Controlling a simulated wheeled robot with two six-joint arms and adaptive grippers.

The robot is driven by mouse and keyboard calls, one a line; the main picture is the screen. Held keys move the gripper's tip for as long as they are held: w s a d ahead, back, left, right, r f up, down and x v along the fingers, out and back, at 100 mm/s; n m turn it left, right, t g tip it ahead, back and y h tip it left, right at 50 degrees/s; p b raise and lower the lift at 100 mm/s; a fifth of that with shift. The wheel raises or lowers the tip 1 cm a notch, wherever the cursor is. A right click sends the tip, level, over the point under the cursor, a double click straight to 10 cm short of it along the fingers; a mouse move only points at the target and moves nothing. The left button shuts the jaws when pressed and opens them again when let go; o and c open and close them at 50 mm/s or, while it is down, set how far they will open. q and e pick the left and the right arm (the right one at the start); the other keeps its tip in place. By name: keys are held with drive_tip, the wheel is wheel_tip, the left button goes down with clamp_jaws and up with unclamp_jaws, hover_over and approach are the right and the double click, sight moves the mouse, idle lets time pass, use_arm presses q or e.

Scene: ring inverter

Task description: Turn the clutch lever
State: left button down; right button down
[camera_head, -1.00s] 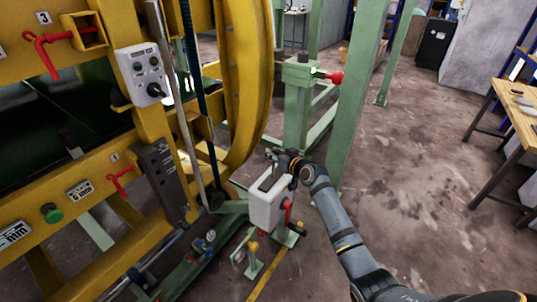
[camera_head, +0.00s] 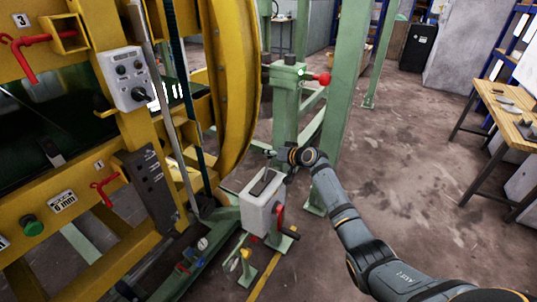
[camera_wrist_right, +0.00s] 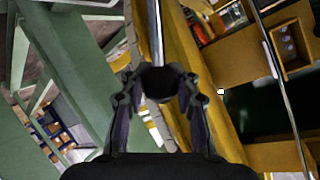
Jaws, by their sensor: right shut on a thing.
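The clutch lever, as far as I can tell, shows in the right wrist view as a bright metal rod (camera_wrist_right: 158,32) with a dark round knob (camera_wrist_right: 160,83) at its near end. My right gripper (camera_wrist_right: 160,85) has its fingers on both sides of that knob and is shut on it. In the head view my right gripper (camera_head: 264,149) is small, beyond the pale grey box (camera_head: 259,214) and in front of the green column. The lever cannot be made out clearly there. My left gripper is not in view.
The yellow ring machine (camera_head: 235,90) stands left of the gripper, with a grey control box (camera_head: 128,78). A green column (camera_head: 287,95) with a red knob (camera_head: 322,79) stands behind it. The pale box carries a red handle (camera_head: 281,218). Floor to the right is clear before a wooden table (camera_head: 505,115).

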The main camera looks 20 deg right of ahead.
drive_tip(key=shift+d+f, duration=0.15)
drive_tip(key=shift+d, duration=0.05)
drive_tip(key=c, duration=1.4)
unclamp_jaws()
drive_tip(key=o, duration=0.4)
drive_tip(key=shift+s+d, duration=0.15)
drive_tip(key=shift+d, duration=0.05)
drive_tip(key=shift+a, duration=0.15)
drive_tip(key=v, duration=1.2)
